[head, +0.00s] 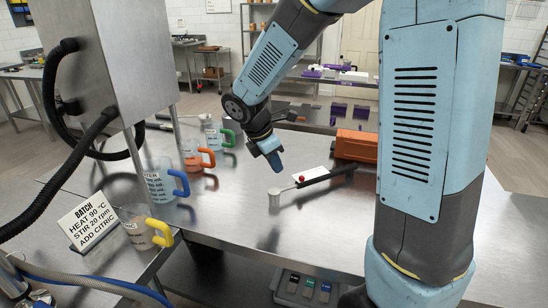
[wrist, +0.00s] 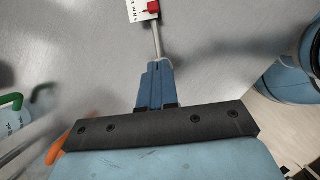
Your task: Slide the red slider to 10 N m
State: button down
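A tool with a black handle (head: 328,178) and a silver end (head: 274,197) lies on the steel table. A white scale plate (head: 312,173) sits along it, and the small red slider (head: 301,178) shows at the plate's near end. In the wrist view, the red slider (wrist: 151,7) is at the top edge, on the white plate (wrist: 142,12), whose markings are too cropped to read. A metal shaft (wrist: 157,42) runs from there towards my fingertips. My gripper (head: 277,165) points down above the tool, left of the slider. In the wrist view its blue fingers (wrist: 157,70) are together, with nothing seen between them.
An orange box (head: 356,146) stands behind the tool's handle. Mugs with blue (head: 181,183), orange (head: 207,157), green (head: 228,137) and yellow (head: 160,233) handles stand to the left. A batch sign (head: 88,220) is at the front left.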

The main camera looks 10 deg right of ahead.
aim_at(302, 179)
jog(key=x, duration=0.6)
jog(key=shift+d, duration=0.15)
jog(key=shift+w+d+r, duration=0.1)
jog(key=shift+d, duration=0.45)
jog(key=shift+w+d+r, duration=0.1)
jog(key=shift+w+d, duration=0.05)
jog(key=shift+d, duration=0.4)
jog(key=shift+w+d, duration=0.2)
jog(key=shift+d, duration=0.45)
jog(key=shift+w, duration=0.1)
